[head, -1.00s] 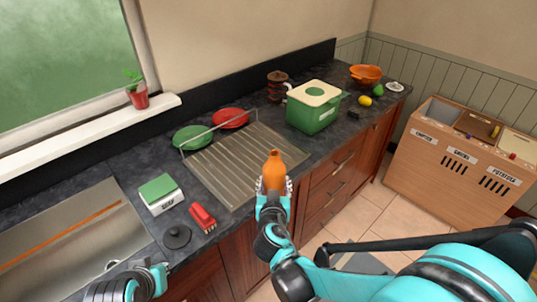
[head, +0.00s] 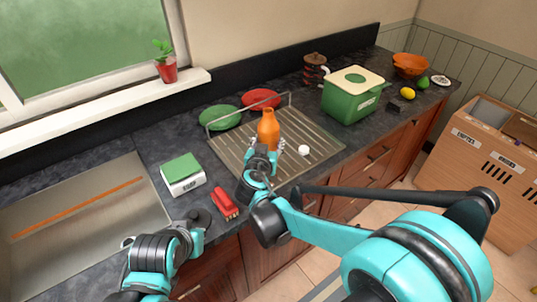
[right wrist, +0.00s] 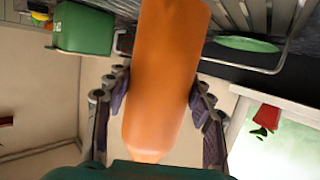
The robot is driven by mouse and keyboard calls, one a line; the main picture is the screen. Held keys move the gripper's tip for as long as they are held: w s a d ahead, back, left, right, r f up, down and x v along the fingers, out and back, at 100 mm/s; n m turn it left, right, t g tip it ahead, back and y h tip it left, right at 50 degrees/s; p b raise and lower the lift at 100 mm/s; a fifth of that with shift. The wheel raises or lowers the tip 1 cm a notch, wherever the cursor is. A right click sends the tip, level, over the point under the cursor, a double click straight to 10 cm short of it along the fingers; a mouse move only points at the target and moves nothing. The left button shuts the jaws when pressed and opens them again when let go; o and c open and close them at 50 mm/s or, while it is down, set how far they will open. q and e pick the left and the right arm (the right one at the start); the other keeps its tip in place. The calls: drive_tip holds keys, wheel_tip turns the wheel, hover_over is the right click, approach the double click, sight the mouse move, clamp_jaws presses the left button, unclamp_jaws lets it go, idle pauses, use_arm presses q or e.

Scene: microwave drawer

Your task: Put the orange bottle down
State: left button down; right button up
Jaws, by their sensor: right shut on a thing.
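The orange bottle (head: 268,130) is upright over the ribbed metal draining board (head: 228,155) in the head view. My right gripper (head: 265,152) is shut on it. In the right wrist view the bottle (right wrist: 167,70) fills the middle between the two fingers (right wrist: 162,105), its neck pointing down the picture. Its base is cut off at the top, so I cannot tell whether it touches the board.
Green (head: 220,117) and red (head: 261,99) plates stand behind the board's wire rail. A small white round thing (head: 304,150) lies on the board, right of the bottle. A green box (head: 352,98) stands to the right. A red brush (head: 224,203) and soap box (head: 182,174) lie left.

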drive_tip(key=shift+f+b, duration=0.95)
drive_tip(key=shift+f, duration=1)
drive_tip(key=shift+f, duration=0.2)
drive_tip(key=o, duration=1)
drive_tip(key=shift+r, duration=0.1)
